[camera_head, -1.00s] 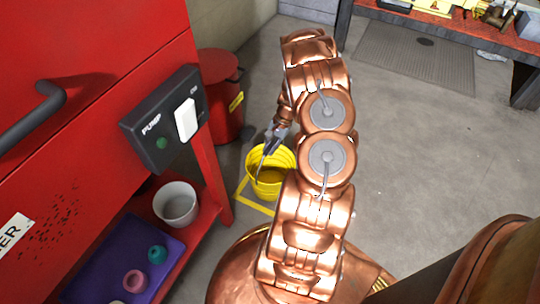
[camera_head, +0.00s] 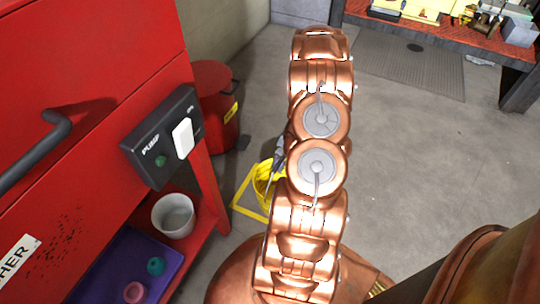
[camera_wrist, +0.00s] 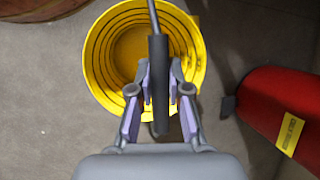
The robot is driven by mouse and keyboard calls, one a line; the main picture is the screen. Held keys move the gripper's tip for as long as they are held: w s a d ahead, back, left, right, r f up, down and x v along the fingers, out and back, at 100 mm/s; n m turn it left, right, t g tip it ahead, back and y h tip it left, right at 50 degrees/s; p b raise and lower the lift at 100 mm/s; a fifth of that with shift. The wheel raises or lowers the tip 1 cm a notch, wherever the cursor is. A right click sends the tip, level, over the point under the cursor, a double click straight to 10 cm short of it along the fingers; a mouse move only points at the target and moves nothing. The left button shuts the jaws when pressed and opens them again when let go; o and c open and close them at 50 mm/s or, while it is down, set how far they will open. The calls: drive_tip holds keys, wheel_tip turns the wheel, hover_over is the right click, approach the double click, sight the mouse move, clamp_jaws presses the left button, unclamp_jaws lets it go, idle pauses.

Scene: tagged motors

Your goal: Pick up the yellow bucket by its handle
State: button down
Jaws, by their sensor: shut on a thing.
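The yellow bucket (camera_wrist: 100,55) is below my gripper in the wrist view, with its open mouth facing the camera. Its handle, a thin wire with a dark grip (camera_wrist: 159,118), runs between my fingers. My gripper (camera_wrist: 160,82) is shut on this handle. In the head view the bucket (camera_head: 262,184) shows only in part beside my arm, which hides its right side. My gripper (camera_head: 277,160) is also partly hidden there. I cannot tell clearly how far the bucket is off the floor.
A yellow outline (camera_head: 247,210) marks the floor by the bucket. A red bin (camera_head: 216,110) stands behind. The red cabinet (camera_head: 90,80) with a pump switch and a shelf holding a white pot (camera_head: 174,215) is on the left. Open floor lies to the right.

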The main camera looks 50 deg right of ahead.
drive_tip(key=s+a+r+p, duration=0.1)
drive_tip(key=s+r+p, duration=0.2)
drive_tip(key=s, duration=0.5)
drive_tip(key=shift+r, duration=0.4)
drive_tip(key=shift+s, duration=0.1)
